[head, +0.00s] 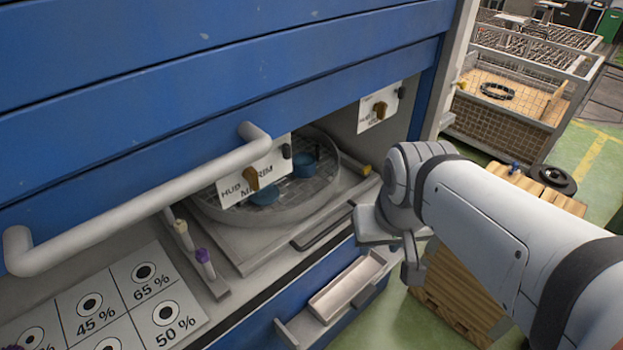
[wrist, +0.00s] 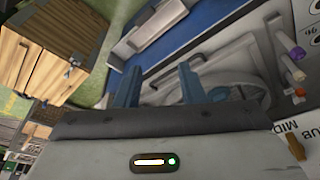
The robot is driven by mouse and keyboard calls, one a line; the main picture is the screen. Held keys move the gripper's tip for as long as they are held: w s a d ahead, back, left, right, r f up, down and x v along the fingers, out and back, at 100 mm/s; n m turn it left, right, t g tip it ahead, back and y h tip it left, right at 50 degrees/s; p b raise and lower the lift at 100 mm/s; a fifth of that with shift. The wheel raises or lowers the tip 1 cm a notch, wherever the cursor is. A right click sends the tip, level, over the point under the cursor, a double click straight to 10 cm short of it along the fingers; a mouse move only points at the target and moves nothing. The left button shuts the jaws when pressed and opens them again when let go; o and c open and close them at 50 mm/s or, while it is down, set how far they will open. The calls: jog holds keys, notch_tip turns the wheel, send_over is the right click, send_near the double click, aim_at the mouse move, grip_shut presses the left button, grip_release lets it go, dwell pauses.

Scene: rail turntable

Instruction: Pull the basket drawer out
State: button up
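The basket drawer (head: 250,262) is a grey sliding tray inside the blue cabinet, holding a round wire basket (head: 228,216) with blue parts in it. A dark bar handle (head: 322,229) runs along its front edge. The basket also shows in the wrist view (wrist: 242,88), at the right. My gripper (wrist: 158,75) has its two fingers spread apart, with nothing seen held between them. In the head view it hangs just right of the handle, in front of the cabinet. Contact between the fingers and the handle cannot be made out.
A pale tray (head: 347,288) sticks out from the blue cabinet front below the drawer. A long grey bar handle (head: 140,205) crosses the raised blue shutter. Wooden crates (head: 455,300) stand close at the right, with a wire cage (head: 500,118) behind. Some green floor is clear.

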jog(key=m+g+y+b, duration=0.1)
jog(key=m+b, duration=0.7)
jog(key=m, duration=0.3)
send_near(323, 233)
jog(key=x, duration=0.8)
jog(key=shift+f, duration=0.15)
grip_shut()
